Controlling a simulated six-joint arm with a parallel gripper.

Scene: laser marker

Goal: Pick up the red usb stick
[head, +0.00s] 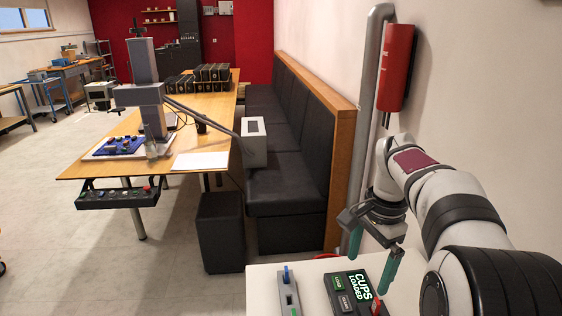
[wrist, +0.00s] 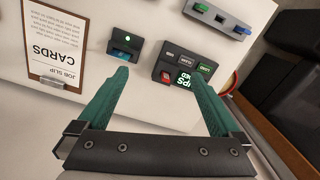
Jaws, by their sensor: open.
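I cannot clearly make out a red usb stick in either view. A small red piece (head: 376,308) shows at the edge of the black "cups loaded" panel (head: 349,290). In the wrist view a red square (wrist: 166,76) sits on that panel; I cannot tell whether it is a button or a stick. A grey strip (head: 289,297) on the white table holds small blue and green pieces; it also shows in the wrist view (wrist: 212,14). My gripper (head: 371,258) is open and empty above the table, its green fingers pointing down, apart from everything.
A small black box (wrist: 126,47) with a green light and a blue slot stands on the white table. A wall pipe (head: 372,80) and a dark bench (head: 290,180) are beyond. The wooden table (head: 100,165) is farther off.

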